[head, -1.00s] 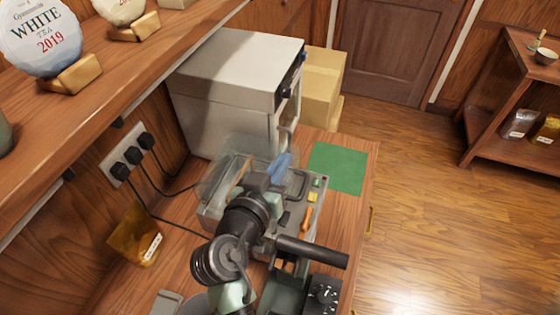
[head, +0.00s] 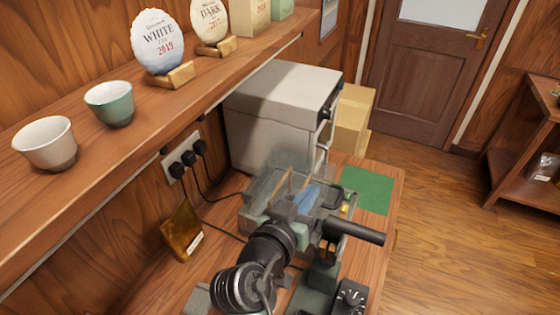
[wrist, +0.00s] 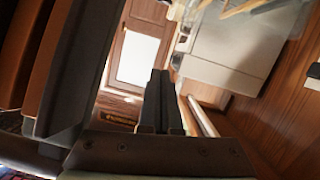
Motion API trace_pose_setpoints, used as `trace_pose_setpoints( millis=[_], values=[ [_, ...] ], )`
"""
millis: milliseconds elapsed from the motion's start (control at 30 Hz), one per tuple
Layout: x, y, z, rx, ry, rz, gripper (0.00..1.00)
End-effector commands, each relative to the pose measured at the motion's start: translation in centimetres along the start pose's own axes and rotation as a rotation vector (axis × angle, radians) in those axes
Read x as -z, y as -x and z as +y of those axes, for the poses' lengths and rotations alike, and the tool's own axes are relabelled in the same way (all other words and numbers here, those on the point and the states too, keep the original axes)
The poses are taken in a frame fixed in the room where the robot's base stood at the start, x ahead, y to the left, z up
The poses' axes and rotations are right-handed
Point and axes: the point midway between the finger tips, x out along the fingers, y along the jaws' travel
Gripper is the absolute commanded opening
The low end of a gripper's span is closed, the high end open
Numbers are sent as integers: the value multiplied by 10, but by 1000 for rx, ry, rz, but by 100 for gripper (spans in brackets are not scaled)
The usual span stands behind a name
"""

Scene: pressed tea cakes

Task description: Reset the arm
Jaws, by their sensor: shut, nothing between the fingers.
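My arm reaches up from the bottom of the head view, over the front of a clear-walled machine (head: 258,205) on the wooden counter. My gripper (wrist: 160,75) shows in the wrist view as two dark fingers side by side, shut, with nothing between them. In the head view I cannot make out its fingertips clearly among the dark parts there. The wrist view looks past the fingers toward the door (wrist: 135,58), with a pale cabinet (wrist: 215,65) at upper right.
A white appliance (head: 270,125) stands behind the machine, beside a green mat (head: 368,190). The shelf (head: 90,180) at left holds a white cup (head: 45,145), a green cup (head: 110,104) and tea cakes on stands. A black dial box (head: 350,298) is at front. Open floor (head: 445,240) lies right.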

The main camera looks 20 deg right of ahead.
Motion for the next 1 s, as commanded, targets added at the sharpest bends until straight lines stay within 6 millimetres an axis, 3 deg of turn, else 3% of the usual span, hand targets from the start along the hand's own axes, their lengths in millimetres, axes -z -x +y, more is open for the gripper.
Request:
trace_pose_setpoints(
  millis=[167,267,367,467,600,800,900,1000],
  values=[
    [4,0,-1,7,-6,5,0],
    [25,5,-9,45,-32,35,0],
    [71,18,-23,131,-88,106,0],
    [137,44,-37,251,-159,223,0],
    [230,99,-42,413,-247,426,0],
    [338,200,-19,599,-345,751,0],
    [370,248,-1,661,-379,893,0],
    [390,283,14,702,-402,998,0]
  ],
)
